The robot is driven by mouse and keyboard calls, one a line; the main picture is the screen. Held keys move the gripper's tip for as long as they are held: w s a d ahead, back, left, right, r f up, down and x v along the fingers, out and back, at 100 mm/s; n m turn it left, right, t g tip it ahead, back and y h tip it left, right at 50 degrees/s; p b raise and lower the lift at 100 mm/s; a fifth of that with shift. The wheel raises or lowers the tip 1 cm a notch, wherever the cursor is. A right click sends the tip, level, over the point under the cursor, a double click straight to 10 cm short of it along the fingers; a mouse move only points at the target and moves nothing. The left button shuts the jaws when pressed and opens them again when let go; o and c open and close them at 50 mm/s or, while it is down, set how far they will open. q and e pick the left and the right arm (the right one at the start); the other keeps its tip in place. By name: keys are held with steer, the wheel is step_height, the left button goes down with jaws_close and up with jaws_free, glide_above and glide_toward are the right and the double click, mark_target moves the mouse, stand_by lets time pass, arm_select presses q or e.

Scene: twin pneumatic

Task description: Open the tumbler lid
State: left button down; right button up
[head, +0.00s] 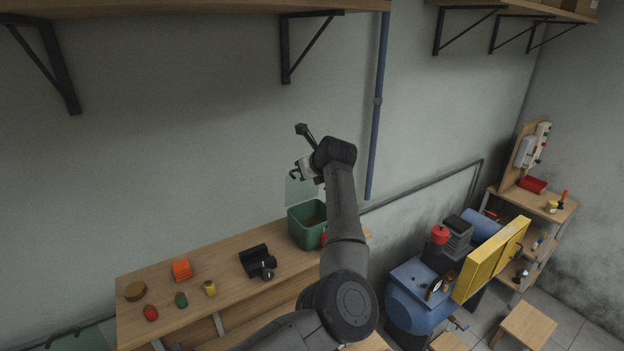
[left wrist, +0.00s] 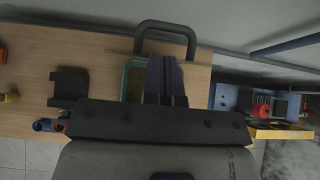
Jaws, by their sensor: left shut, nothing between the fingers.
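The tumbler is a green open-topped box (head: 303,230) at the right end of the wooden bench. A pale, see-through green panel, seemingly its lid (head: 297,195), stands raised at the back of the box. My left gripper (head: 294,174) is above the box, close to the panel's top edge; I cannot tell whether they touch. In the left wrist view the shut, empty fingers (left wrist: 166,80) lie over the box, and part of its green rim (left wrist: 128,75) shows beside them. My arm hides the box's right side. My right gripper is not in view.
A blue compressor (head: 410,290) with a yellow panel (head: 490,262) stands at right. A blue pipe (head: 377,100) runs down the wall.

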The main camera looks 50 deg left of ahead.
arm_select(q)
steer(key=shift+w+a+r, duration=0.1)
steer(key=shift+a+r, duration=0.1)
steer(key=shift+a, duration=0.85)
steer(key=shift+r, duration=0.1)
steer(key=r+v, duration=0.1)
steer(key=v, duration=0.8)
steer(key=shift+r, duration=0.2)
